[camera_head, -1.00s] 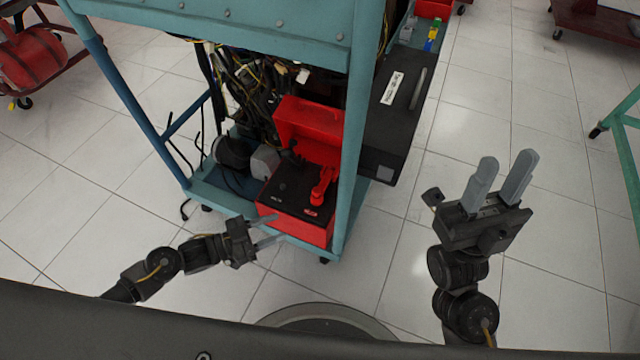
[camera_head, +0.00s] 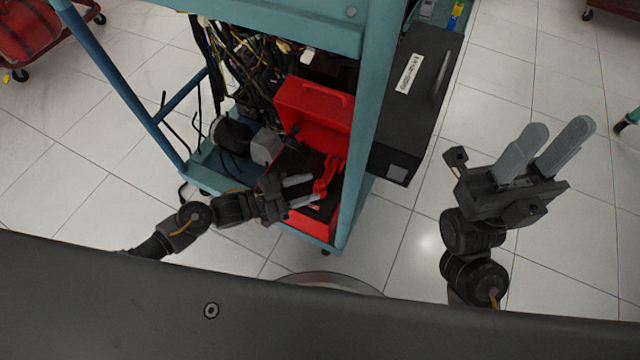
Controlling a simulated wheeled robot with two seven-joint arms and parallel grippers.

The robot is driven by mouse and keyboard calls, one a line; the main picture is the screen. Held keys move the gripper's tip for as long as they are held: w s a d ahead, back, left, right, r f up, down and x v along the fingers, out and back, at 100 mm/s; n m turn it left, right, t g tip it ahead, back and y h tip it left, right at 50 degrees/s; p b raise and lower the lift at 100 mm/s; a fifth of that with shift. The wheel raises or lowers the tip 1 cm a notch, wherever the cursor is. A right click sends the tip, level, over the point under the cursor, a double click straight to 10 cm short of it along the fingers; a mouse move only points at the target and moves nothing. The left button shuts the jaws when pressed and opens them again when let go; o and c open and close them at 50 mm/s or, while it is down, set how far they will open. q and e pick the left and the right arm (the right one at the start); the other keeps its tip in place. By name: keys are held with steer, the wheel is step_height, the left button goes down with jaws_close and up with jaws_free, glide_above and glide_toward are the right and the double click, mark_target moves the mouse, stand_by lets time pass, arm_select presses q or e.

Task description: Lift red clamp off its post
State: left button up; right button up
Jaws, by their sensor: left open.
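The red clamp (camera_head: 327,175) sits at the right side of the black top of a red-sided battery (camera_head: 312,226), on the low shelf of a teal cart. My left gripper (camera_head: 307,189) is open over the battery. Its two grey fingers point right, with their tips close to the clamp; I cannot tell whether they touch it or lie on either side of it. The post under the clamp is hidden. My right gripper (camera_head: 560,130) is open and empty, well to the right of the cart above the floor.
A teal cart post (camera_head: 364,140) rises just right of the clamp. A red panel (camera_head: 314,108) stands behind the battery, with hanging wires (camera_head: 238,65) to its left. A black box (camera_head: 412,100) is fixed on the cart's right side.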

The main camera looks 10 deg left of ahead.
mark_target(315, 186)
arm_select(q)
steer(key=shift+b+x, duration=0.4)
steer(key=shift+x, duration=1.65)
steer(key=shift+c, duration=0.3)
jaws_close()
